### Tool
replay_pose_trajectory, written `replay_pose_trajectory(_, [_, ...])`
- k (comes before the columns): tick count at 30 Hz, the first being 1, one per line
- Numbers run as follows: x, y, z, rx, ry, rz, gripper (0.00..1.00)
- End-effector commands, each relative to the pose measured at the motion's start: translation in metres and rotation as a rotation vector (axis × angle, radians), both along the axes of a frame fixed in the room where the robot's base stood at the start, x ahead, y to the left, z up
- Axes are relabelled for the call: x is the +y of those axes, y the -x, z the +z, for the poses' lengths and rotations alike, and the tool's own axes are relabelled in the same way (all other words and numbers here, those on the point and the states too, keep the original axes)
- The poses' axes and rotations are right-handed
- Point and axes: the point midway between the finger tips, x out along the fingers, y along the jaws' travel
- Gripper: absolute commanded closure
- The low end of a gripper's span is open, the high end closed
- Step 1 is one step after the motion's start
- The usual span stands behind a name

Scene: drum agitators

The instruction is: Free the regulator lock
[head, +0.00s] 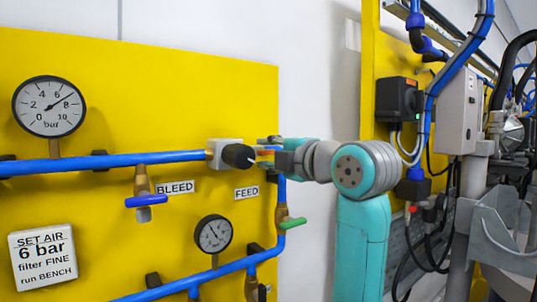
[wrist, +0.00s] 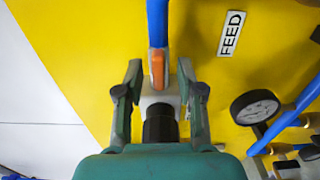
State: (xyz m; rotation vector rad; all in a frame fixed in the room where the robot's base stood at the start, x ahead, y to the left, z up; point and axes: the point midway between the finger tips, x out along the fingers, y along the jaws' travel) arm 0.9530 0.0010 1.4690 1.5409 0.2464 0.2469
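The regulator is a pale block (head: 213,151) on the upper blue pipe with a black knob (head: 239,156) facing out. In the wrist view the black knob (wrist: 160,126) lies between the fingers, with the pale body (wrist: 160,99) beyond it. An orange piece (wrist: 157,68) sits above the body, at the blue pipe's end; I cannot tell if it is the lock. My gripper (wrist: 160,82) is open, one finger each side of the regulator, with gaps to the knob. In the head view my gripper (head: 272,147) is right of the knob.
The upper gauge (head: 49,106) reads about 7 bar. A sign (head: 42,256) says set air 6 bar. A blue bleed handle (head: 146,201), a green feed handle (head: 292,223) and a lower gauge (head: 213,234) are below on the yellow panel (head: 200,90). Cabling hangs at right.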

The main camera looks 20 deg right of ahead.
Motion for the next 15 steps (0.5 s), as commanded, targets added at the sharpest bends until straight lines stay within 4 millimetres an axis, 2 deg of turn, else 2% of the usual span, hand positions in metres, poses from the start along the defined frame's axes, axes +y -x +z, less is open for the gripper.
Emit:
replay_pose_trajectory(8, [-0.003,0.005,0.001,-0.002,-0.001,-0.002,0.62])
replay_pose_trajectory(11, [-0.007,0.016,0.001,-0.004,-0.001,-0.002,0.62])
replay_pose_trajectory(15, [-0.015,0.041,0.001,-0.004,0.0,-0.004,0.62])
